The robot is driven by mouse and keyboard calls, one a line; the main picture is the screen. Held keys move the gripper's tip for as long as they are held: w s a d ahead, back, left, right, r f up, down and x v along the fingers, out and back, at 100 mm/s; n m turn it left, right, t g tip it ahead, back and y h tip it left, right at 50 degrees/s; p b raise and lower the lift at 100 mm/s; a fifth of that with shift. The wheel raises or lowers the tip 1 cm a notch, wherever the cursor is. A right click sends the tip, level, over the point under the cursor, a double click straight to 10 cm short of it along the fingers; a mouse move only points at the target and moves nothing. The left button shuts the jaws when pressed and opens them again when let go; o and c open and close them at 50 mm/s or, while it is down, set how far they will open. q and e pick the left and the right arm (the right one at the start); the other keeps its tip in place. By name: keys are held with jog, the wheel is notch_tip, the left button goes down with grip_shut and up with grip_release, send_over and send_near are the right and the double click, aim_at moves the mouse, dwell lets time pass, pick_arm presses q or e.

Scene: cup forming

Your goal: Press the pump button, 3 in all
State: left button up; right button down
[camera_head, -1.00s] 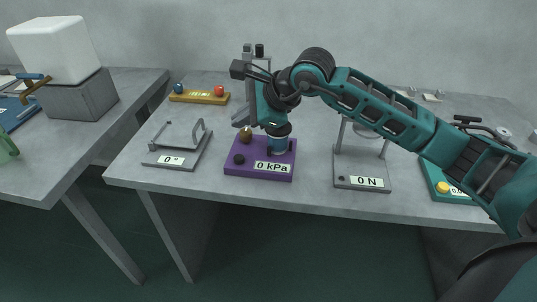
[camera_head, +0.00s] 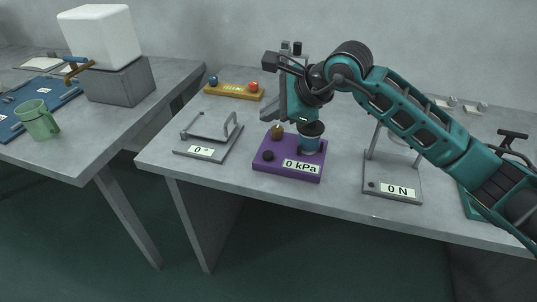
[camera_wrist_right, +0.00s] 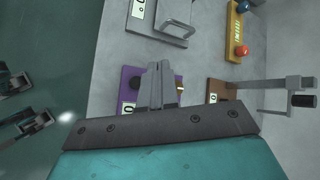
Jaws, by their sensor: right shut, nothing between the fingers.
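The purple pump base (camera_head: 262,166) stands on the middle table with its display (camera_head: 301,168) reading 0 kPa. It carries a black round button (camera_head: 267,156) at the front left, a brass knob (camera_head: 277,131) behind it and a blue cylinder with a dark top (camera_head: 310,144) at the right. My right gripper (camera_head: 274,115) points down above the base, near the brass knob and apart from it. In the right wrist view the shut, empty fingers (camera_wrist_right: 160,68) hide part of the purple base (camera_wrist_right: 128,75); the black button (camera_wrist_right: 135,83) and brass knob (camera_wrist_right: 180,86) show on either side.
A grey stand reading 0° (camera_head: 228,150) is left of the pump, and a 0 N stand (camera_head: 385,188) is right. A yellow bar with blue and red balls (camera_head: 235,92) lies behind. The side table holds a green mug (camera_head: 38,122) and a white block (camera_head: 100,36).

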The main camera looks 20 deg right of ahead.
jog(key=b, duration=0.4)
send_over(271, 156)
notch_tip(271, 156, down, 6)
jog(key=shift+f, duration=0.25)
jog(key=shift+f+b, duration=0.35)
jog(key=shift+f, duration=0.2)
pick_arm(q)
jog(key=shift+w+d+f+h, duration=0.15)
jog(key=shift+w+d+f, duration=0.1)
jog(key=shift+d+f, duration=0.25)
jog(key=shift+w+d+f+h, duration=0.15)
jog(key=shift+w+d+f, duration=0.1)
jog(key=shift+f, duration=0.45)
jog(key=shift+s+a+f, duration=0.1)
jog(key=shift+s+f, duration=0.1)
jog(key=shift+f, duration=0.15)
pick_arm(e)
jog(key=shift+f, duration=0.1)
jog(key=shift+f+b, duration=0.3)
jog(key=shift+b, duration=0.15)
pick_arm(q)
jog(key=shift+w+f, duration=0.1)
jog(key=shift+f, duration=0.2)
